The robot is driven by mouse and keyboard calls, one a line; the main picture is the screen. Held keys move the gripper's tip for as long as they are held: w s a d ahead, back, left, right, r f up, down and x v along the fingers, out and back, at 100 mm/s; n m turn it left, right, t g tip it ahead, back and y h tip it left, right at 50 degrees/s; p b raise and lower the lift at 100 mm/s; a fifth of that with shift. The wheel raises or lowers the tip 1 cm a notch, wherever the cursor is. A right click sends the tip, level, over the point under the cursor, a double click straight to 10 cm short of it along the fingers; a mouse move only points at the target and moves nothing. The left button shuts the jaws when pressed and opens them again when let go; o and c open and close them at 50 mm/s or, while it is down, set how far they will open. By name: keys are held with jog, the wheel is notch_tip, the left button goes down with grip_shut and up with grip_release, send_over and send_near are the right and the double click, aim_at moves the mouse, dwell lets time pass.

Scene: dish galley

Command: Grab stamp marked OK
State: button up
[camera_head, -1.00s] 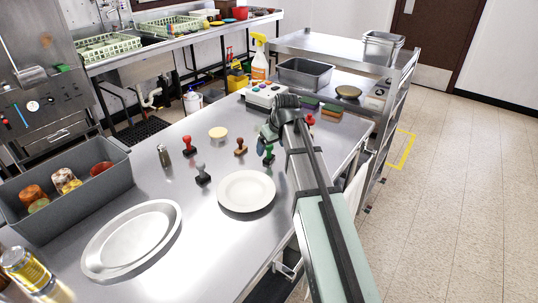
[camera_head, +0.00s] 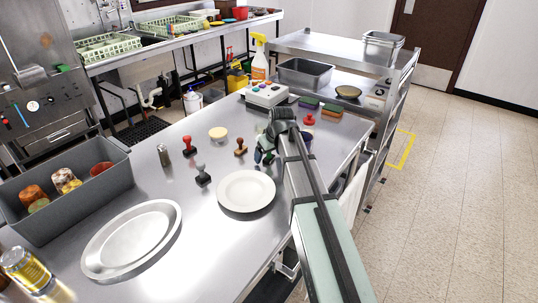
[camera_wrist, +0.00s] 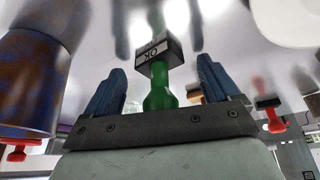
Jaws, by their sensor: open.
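The stamp marked OK (camera_wrist: 157,52) has a green handle and a dark base with a white "OK" label. In the wrist view it stands between the two blue fingers of my gripper (camera_wrist: 158,90), with a visible gap on each side. My gripper is open and not closed on the handle. In the head view my gripper (camera_head: 264,152) is low over the steel table, just behind the white plate. It largely hides the green stamp there.
A red stamp (camera_head: 188,144), a grey stamp (camera_head: 203,174) and a brown stamp (camera_head: 240,147) stand to the left. A white plate (camera_head: 246,191) lies in front. A blue-brown cup (camera_wrist: 28,80) is close at left in the wrist view. A grey bin (camera_head: 75,205) stands far left.

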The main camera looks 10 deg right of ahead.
jog(key=c, duration=1.1)
jog(key=shift+r, duration=0.1)
